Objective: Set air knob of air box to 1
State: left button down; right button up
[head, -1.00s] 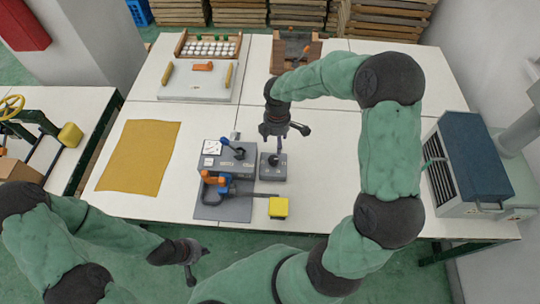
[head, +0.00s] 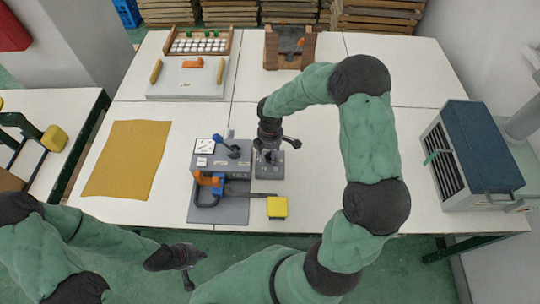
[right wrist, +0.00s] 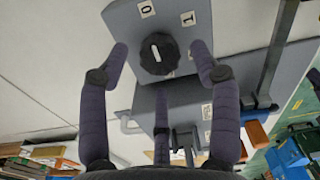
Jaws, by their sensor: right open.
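The air box (head: 264,172), a small grey box, stands on the table beside a larger grey control unit (head: 220,163). In the right wrist view its black round air knob (right wrist: 157,54) carries a white mark that seems to line up towards the 0 label (right wrist: 147,9); the 1 label (right wrist: 188,18) is to the right. My right gripper (head: 272,147) is just over the air box. In the right wrist view its open fingers (right wrist: 160,58) lie on either side of the knob, apart from it. My left gripper (head: 188,279) hangs empty off the table's front edge; its opening is unclear.
A blue-handled lever (head: 226,146) and an orange-handled part (head: 208,180) stand close left of the air box. A yellow block (head: 277,207) lies in front. An ochre cloth (head: 126,160) is at left, a blue-topped unit (head: 472,153) at right.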

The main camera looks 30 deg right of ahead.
jog(key=shift+f, duration=0.8)
jog(key=shift+c, duration=0.2)
jog(key=c, duration=1.1)
jog(key=shift+m, duration=0.4)
jog(key=m+b, duration=0.2)
jog(key=m, duration=0.2)
jog(key=shift+m, duration=0.4)
jog(key=m+b, duration=0.1)
jog(key=m, duration=0.4)
jog(key=shift+m+b, duration=0.35)
jog(key=shift+m, duration=0.35)
